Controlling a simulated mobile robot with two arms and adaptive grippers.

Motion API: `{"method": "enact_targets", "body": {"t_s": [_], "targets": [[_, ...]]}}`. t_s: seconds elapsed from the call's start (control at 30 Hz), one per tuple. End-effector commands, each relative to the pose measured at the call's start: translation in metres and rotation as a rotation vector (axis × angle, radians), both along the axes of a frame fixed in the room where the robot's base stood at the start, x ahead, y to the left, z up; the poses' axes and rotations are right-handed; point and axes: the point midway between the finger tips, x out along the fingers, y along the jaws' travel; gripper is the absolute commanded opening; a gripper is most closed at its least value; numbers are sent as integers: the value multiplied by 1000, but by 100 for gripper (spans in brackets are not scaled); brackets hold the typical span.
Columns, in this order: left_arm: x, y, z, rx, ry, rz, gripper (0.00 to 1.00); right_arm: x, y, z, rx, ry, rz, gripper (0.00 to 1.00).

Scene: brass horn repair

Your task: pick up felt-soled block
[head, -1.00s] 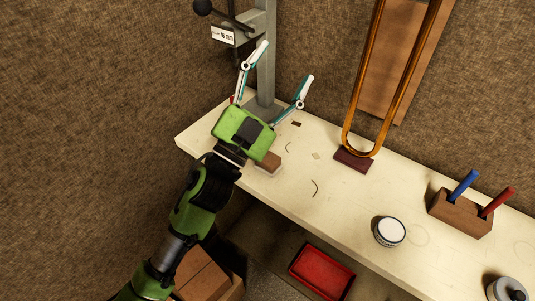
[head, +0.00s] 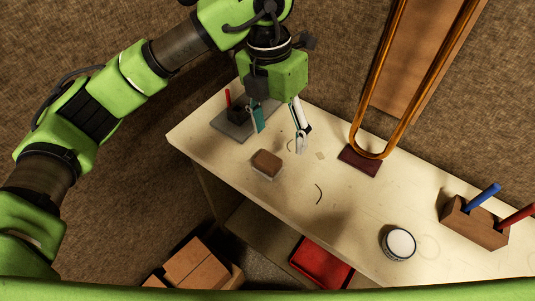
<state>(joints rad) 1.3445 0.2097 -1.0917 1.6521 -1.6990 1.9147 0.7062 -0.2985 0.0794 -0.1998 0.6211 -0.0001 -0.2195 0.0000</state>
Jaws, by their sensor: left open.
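The felt-soled block (head: 267,162) sits on the pale bench top near its front edge, left of the middle. It has a brown top and a pale grey layer underneath. My left gripper (head: 279,136) is open and empty, its fingers pointing down behind and slightly right of the block in the picture. It does not appear to touch the block; its exact height above the bench is hard to tell. My right gripper is not in view.
A grey base plate (head: 232,124) with a red-handled item stands at the back left. A brass slide (head: 371,148) rests in a dark red foot behind. Around the block the bench is mostly clear.

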Motion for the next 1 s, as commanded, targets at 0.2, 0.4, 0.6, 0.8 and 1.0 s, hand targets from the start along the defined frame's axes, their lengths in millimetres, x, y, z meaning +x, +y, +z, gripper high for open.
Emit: {"method": "enact_targets", "body": {"t_s": [0.2,0.4,0.6,0.8,1.0], "targets": [[14,27,0,115,-49,41,64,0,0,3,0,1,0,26],[13,27,-37,113,-45,40,64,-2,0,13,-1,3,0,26],[14,25,-69,110,-46,38,64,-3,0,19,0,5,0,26],[14,25,-82,110,-46,38,64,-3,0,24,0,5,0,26],[18,21,-110,110,-43,38,64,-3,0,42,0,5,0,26]]}}
